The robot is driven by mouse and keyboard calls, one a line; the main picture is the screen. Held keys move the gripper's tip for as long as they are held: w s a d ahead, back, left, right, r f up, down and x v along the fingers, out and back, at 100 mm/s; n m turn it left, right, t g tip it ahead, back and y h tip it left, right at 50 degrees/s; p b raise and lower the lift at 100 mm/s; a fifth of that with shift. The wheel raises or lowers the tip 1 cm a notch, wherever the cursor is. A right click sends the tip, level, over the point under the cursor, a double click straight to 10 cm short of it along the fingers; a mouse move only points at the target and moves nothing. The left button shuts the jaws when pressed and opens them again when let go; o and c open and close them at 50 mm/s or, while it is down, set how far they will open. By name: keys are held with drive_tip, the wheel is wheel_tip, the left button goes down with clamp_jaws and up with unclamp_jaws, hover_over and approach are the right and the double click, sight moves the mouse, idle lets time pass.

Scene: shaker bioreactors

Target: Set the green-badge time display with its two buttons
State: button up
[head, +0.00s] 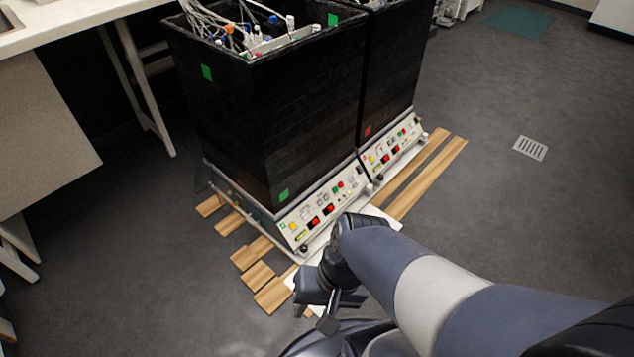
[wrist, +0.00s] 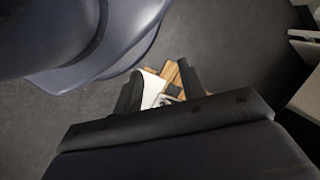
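The near black shaker box (head: 265,130) carries green badges, one (head: 284,195) just above its sloped white control panel (head: 300,232). That panel has two red-lit displays, a left one (head: 313,222) and a right one (head: 328,209), with small buttons around them. The digits and labels are too small to read, and I cannot tell which is the time display. My gripper (head: 318,306) is low in front of the panel, near its lower edge and apart from it. In the wrist view my gripper (wrist: 160,84) has its two dark fingers apart with nothing between them.
A second black shaker box (head: 392,75) with a red badge (head: 367,130) and its own panel (head: 397,146) adjoins on the right. Wooden slats (head: 430,172) lie under both. A white bench (head: 80,25) stands left. Open grey floor lies right, with a drain grate (head: 530,148).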

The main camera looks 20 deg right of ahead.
clamp_jaws()
idle(0.8)
